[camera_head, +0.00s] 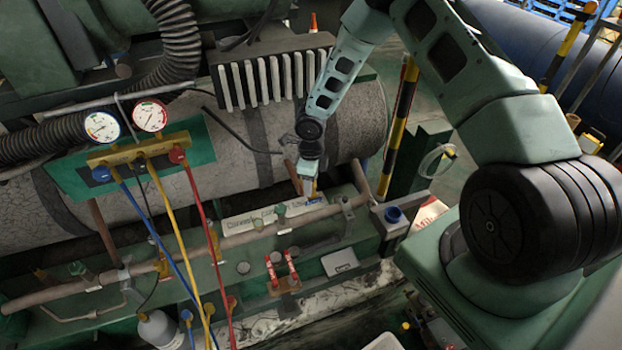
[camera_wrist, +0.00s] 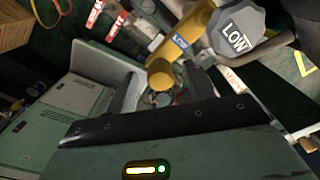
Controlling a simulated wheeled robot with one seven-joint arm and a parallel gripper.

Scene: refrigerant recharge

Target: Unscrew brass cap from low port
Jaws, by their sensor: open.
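In the wrist view, the brass cap (camera_wrist: 160,74) is the rounded yellow end of the low port (camera_wrist: 195,28). The port carries a small blue label, and a grey octagonal LOW tag (camera_wrist: 236,30) is beside it. In the head view, my gripper (camera_head: 311,188) points down at the pipe near the right end of the green bench, with a bit of yellow showing at its tip. My gripper is open. The cap lies just beyond my gripper's front edge in the wrist view; I cannot tell whether the fingers touch it.
A gauge manifold (camera_head: 138,151) with blue, yellow and red hoses hangs at left. Two red-handled valves (camera_head: 282,268) stand on the bench. A large insulated cylinder (camera_head: 250,140) and grey fins (camera_head: 270,78) are behind my gripper.

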